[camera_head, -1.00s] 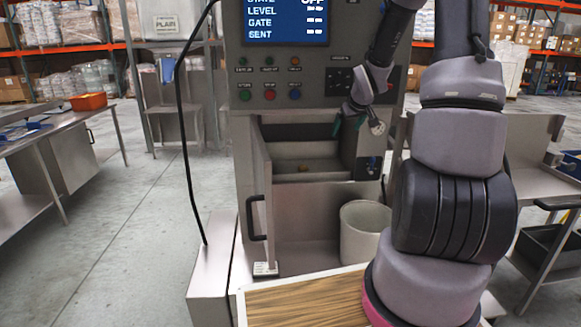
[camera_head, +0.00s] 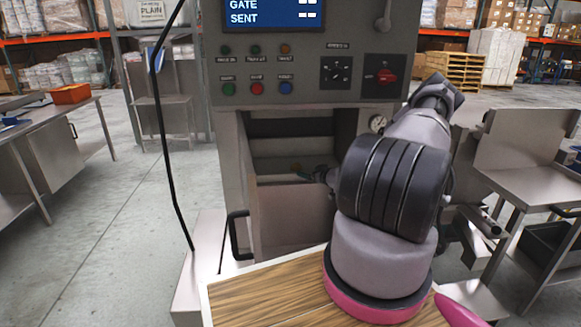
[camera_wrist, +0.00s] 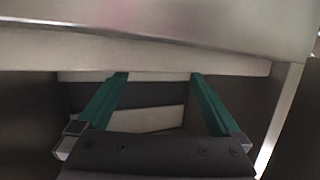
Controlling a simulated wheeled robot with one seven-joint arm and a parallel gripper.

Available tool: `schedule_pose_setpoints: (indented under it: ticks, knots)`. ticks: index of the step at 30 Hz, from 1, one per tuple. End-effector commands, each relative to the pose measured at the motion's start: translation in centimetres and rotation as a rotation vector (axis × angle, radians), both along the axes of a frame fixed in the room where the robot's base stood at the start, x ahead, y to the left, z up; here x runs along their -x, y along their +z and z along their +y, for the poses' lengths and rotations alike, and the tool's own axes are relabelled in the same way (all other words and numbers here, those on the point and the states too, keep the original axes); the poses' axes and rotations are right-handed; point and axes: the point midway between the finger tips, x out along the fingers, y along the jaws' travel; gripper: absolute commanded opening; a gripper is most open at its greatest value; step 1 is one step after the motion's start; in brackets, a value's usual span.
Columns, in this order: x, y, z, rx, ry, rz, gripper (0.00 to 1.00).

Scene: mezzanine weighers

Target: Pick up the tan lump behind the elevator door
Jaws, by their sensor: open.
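The cabinet (camera_head: 226,180) has an open lower compartment with its door (camera_head: 249,190) swung out at the left, a black handle (camera_head: 237,236) on it. My gripper (camera_wrist: 159,77) is open, with two green fingers spread apart. In the head view it reaches into the compartment (camera_head: 306,174), beside the lump; I cannot tell if they touch. In the wrist view no lump shows between the fingers, only pale ledges and dark gaps.
Pale metal panels (camera_wrist: 150,50) lie just beyond my fingertips, with side walls close by. A wooden board (camera_head: 265,300) is in front of the cabinet. A bench with an orange bin (camera_head: 70,94) stands left, and a metal table (camera_head: 535,185) right. The floor at left is clear.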

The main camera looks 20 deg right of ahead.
Motion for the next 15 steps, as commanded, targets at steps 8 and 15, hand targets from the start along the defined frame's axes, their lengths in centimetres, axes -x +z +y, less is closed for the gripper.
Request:
schedule_pose_setpoints:
  ticks: [8, 15]
  knots:
    - [-3.9, -1.3, 0.5, -0.001, 0.000, -0.004, 1.00]
    - [-5.8, -1.8, 0.7, -0.001, 0.000, -0.002, 1.00]
